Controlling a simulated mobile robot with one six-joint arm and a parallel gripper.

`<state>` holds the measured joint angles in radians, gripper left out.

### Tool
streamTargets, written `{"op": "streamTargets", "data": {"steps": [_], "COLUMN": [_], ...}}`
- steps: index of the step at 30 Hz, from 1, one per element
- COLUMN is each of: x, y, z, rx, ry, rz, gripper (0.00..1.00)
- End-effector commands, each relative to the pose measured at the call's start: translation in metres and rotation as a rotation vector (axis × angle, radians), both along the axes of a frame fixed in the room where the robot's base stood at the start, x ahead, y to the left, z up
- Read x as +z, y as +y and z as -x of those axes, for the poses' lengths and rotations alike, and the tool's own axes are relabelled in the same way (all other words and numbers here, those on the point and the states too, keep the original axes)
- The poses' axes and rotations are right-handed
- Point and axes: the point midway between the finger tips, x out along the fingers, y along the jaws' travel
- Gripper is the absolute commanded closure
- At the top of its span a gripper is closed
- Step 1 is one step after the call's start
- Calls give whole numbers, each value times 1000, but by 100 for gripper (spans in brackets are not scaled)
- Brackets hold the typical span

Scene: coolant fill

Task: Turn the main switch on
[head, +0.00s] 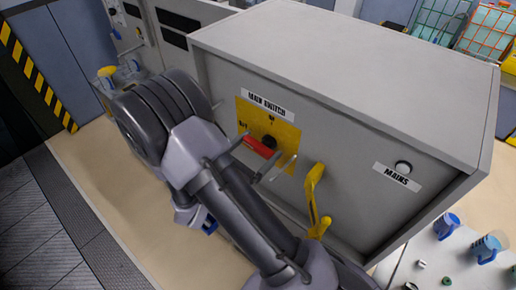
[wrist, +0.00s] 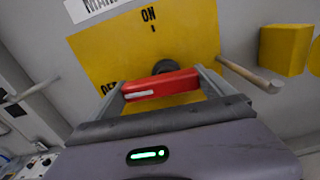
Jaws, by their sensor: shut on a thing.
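The main switch is a red bar handle (head: 261,146) on a dark hub, mounted on a yellow plate (head: 284,122) on the grey cabinet's front. A "MAIN SWITCH" label (head: 267,105) sits above it. In the wrist view, the red handle (wrist: 160,86) lies across the plate, its white-marked end towards the partly covered "OFF" lettering. "ON" (wrist: 148,14) is at the top of the plate. My gripper (wrist: 163,89) is shut on the handle, one finger at each end. In the head view, my arm covers part of the cabinet front.
A round pale lamp (head: 403,167) sits above the "MAINS" label (head: 397,177). A yellow handle (head: 314,195) and a thin pale rod (wrist: 248,74) stick out right of the switch. Blue jugs (head: 447,225) stand on a table at the lower right.

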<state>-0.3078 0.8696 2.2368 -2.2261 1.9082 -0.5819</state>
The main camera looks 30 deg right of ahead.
Motion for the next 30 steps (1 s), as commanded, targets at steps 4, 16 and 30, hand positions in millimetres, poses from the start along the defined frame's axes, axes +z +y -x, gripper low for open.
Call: {"op": "streamTargets", "data": {"steps": [4,16,30], "x": [-2,1,3], "y": [0,-1,-2], "z": [0,1,5], "rx": [-1,-1,-2], "ry": [-90,-441,-863], "rz": [-32,-159,-312], "gripper": [48,48,48]}}
